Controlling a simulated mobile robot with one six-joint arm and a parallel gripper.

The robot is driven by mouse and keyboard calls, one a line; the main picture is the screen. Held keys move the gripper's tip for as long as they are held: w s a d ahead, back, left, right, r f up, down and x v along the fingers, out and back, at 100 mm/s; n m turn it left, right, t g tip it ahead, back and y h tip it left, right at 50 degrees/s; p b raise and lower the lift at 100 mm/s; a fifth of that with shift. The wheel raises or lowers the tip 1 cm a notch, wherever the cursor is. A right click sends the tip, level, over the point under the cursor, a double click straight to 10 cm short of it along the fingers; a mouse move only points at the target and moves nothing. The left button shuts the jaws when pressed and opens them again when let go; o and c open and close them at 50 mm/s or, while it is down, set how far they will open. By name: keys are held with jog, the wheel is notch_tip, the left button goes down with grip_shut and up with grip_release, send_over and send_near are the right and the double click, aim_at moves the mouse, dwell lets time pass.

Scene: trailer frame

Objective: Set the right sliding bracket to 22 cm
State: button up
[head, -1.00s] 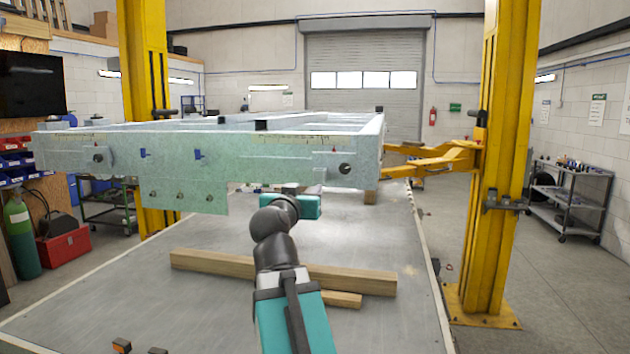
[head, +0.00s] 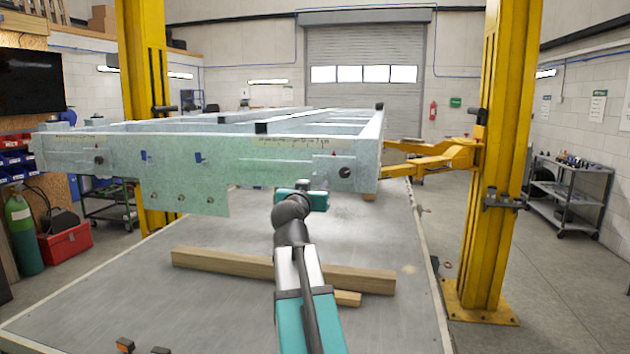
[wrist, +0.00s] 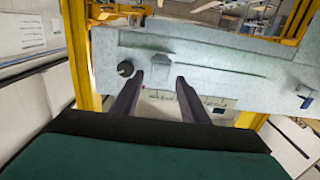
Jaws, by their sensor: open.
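The pale green frame beam (head: 240,172) spans the left and middle of the head view. The right sliding bracket (head: 329,167) is on its right part, with a black round knob (head: 345,172) and a small red mark above it. A scale strip (head: 295,140) runs along the beam's top; its figures are too small to read. The wrist view shows the beam inverted, with the knob (wrist: 125,69) left of my fingers and the scale (wrist: 180,98) below. My gripper (wrist: 160,78) is open and empty in front of the bracket, its fingertips beside the knob. In the head view its fingers are mostly hidden.
Wooden beams (head: 285,271) lie on the grey platform below the frame. Yellow lift posts (head: 490,150) stand at right and left, with a yellow lift arm (head: 430,157) reaching toward the frame's right end. A left knob (head: 99,160) and blue clips (head: 198,158) are also on the beam.

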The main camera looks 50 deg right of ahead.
aim_at(318, 181)
jog(key=shift+p+x, duration=0.55)
jog(key=shift+x, duration=1.25)
grip_shut()
jog(key=shift+a+f, duration=0.1)
jog(key=shift+a, duration=0.05)
